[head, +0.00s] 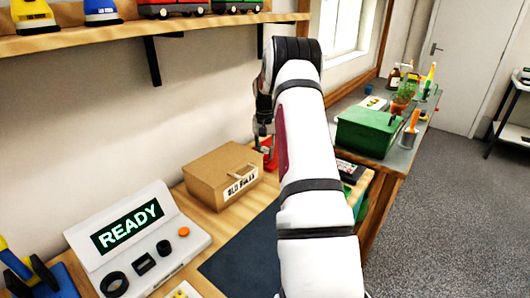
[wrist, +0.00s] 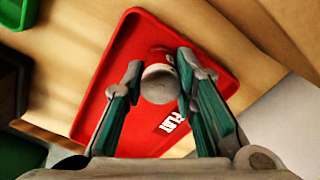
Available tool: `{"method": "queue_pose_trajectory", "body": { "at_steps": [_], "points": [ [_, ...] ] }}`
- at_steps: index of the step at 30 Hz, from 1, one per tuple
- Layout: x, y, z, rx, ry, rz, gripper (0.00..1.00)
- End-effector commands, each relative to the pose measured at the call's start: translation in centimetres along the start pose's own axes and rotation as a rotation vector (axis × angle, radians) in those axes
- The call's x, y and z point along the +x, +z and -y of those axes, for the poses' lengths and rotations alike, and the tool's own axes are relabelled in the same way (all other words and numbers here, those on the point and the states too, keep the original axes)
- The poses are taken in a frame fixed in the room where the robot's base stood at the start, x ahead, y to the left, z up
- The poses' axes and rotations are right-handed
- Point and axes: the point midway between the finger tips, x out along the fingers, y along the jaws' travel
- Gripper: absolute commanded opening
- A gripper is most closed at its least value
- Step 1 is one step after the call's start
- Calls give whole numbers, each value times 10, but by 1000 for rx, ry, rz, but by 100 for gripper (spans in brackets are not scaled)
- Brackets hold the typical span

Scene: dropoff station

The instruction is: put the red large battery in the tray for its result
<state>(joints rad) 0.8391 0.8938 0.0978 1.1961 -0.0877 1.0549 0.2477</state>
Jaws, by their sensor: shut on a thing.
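The red large battery (wrist: 160,84) is between my gripper's fingers (wrist: 160,70) in the wrist view, its pale grey end towards the camera. My gripper is shut on it.
A cardboard box (head: 222,176) with a label stands left of my arm. A tester (head: 138,236) reads READY. A dark mat (head: 240,254) lies bare in front. A green edge (wrist: 10,60) shows at left in the wrist view. A green toolbox (head: 368,131) stands on another bench.

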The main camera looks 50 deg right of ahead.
Motion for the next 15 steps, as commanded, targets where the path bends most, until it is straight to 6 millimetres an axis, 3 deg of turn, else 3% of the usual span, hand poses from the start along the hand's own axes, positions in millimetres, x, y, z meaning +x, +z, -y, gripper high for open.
{"method": "queue_pose_trajectory", "body": {
  "at_steps": [2, 3, 5, 15],
  "points": [
    [3, 0, 0, 0, 0, 0, 0],
    [3, 0, 0, 0, 0, 1, 30],
    [2, 0, 0, 0, 0, 1, 44],
    [1, 0, 0, 0, 0, 0, 46]
  ]
}}
